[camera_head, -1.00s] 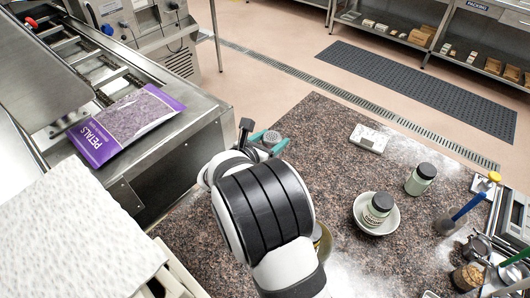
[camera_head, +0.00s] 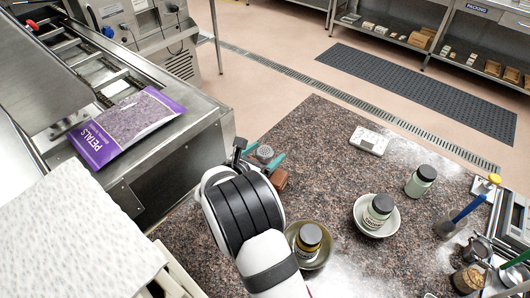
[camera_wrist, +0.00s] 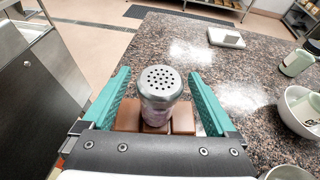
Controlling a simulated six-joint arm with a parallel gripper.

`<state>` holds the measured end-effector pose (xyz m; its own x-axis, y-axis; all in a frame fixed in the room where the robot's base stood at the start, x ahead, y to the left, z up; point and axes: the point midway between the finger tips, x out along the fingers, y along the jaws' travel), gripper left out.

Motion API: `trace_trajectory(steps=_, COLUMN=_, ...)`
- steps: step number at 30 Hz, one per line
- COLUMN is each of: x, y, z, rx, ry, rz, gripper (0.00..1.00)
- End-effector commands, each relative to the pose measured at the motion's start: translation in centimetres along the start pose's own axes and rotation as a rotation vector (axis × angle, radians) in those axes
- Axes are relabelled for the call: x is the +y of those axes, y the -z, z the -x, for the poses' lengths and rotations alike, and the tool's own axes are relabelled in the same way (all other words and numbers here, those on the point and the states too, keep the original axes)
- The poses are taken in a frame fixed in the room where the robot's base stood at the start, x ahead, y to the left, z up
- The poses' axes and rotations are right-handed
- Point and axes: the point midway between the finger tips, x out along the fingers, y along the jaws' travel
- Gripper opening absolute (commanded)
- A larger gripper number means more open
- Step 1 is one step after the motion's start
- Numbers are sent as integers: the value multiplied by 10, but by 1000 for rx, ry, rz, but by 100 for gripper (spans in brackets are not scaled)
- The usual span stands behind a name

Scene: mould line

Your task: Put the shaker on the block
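The shaker (camera_wrist: 160,98) has a perforated metal lid and a clear body with pinkish-purple contents. In the wrist view it appears to stand upright on the brown block (camera_wrist: 183,119), though its base is partly hidden. In the head view the shaker's lid (camera_head: 264,152) shows beside the block's visible part (camera_head: 279,180). My gripper (camera_wrist: 163,88) has its teal fingers on either side of the shaker, with a gap at each side. It is open. In the head view, my arm partly hides the block and gripper (camera_head: 263,160).
A dark-lidded jar stands in a brownish bowl (camera_head: 323,262) near my arm. Another jar stands in a white bowl (camera_head: 391,222), with a pale green jar (camera_head: 420,181) beyond. A white device (camera_head: 369,140) lies at the far edge. Clear granite counter (camera_head: 330,180) lies between.

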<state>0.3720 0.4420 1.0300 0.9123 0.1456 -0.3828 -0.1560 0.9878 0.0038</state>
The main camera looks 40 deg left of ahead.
Motion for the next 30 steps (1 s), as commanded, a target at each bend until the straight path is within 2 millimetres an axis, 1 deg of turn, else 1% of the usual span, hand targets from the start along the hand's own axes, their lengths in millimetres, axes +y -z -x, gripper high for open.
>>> trace_trajectory(steps=5, x=0, y=-2, z=1, rx=-1, ry=0, rz=-1, gripper=92)
trace_trajectory(steps=7, x=1, y=-4, z=9, rx=-1, ry=-3, rz=0, gripper=92)
trace_trajectory(steps=8, x=2, y=-3, z=16, rx=0, ry=-4, rz=2, gripper=92)
trace_trajectory(steps=15, x=2, y=-3, z=84, rx=0, ry=-5, rz=2, gripper=92)
trace_trajectory(steps=18, x=1, y=-3, z=105, rx=0, ry=-3, rz=0, gripper=92)
trace_trajectory(steps=21, x=0, y=-3, z=117, rx=-1, ry=-2, rz=0, gripper=92)
trace_trajectory(steps=26, x=-1, y=-3, z=122, rx=0, ry=2, rz=-2, gripper=92)
trace_trajectory(steps=27, x=-5, y=-6, z=120, rx=3, ry=14, rz=-17, gripper=92)
trace_trajectory(steps=28, x=-12, y=-10, z=117, rx=7, ry=33, rz=-40, gripper=92)
trace_trajectory(steps=29, x=-23, y=-15, z=114, rx=14, ry=65, rz=-76, gripper=92)
trace_trajectory(steps=30, x=-47, y=-26, z=107, rx=27, ry=132, rz=-156, gripper=92)
